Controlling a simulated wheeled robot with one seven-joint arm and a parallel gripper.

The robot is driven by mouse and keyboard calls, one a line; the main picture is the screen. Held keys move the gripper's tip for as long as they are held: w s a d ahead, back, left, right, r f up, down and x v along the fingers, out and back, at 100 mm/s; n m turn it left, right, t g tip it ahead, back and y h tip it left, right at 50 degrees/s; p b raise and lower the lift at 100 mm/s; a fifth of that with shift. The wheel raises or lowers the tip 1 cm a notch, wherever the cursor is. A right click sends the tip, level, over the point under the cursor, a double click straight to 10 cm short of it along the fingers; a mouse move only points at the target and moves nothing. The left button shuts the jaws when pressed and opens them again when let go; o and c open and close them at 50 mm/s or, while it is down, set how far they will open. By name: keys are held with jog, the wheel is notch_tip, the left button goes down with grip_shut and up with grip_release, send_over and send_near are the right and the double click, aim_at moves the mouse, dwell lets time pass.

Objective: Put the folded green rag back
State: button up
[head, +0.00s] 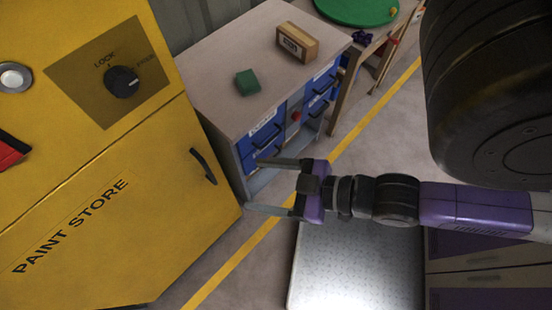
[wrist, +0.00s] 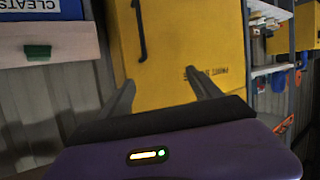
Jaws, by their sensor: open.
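The folded green rag (head: 247,82) lies as a small block on the bench top (head: 215,95), near its left part. A small green block shape, perhaps the same rag, also shows at the left of the wrist view (wrist: 38,52). My gripper (head: 250,186) is open and empty, its fingers pointing left. It is in front of the bench and to the right of the yellow cabinet. In the wrist view my fingers (wrist: 165,88) stand apart with the yellow cabinet beyond and nothing between them.
The yellow PAINT STORE cabinet (head: 150,200) fills the left, with a dark handle (head: 203,165) and a LOCK knob (head: 122,81). A cardboard-coloured box (head: 297,42) sits on the bench; blue drawers (head: 262,138) are below. A green disc (head: 357,8) lies on a table behind.

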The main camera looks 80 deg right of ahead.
jog(key=shift+t+y, duration=0.4)
jog(key=shift+t, duration=0.1)
jog(key=s+a+r, duration=0.3)
jog(key=shift+r, duration=0.25)
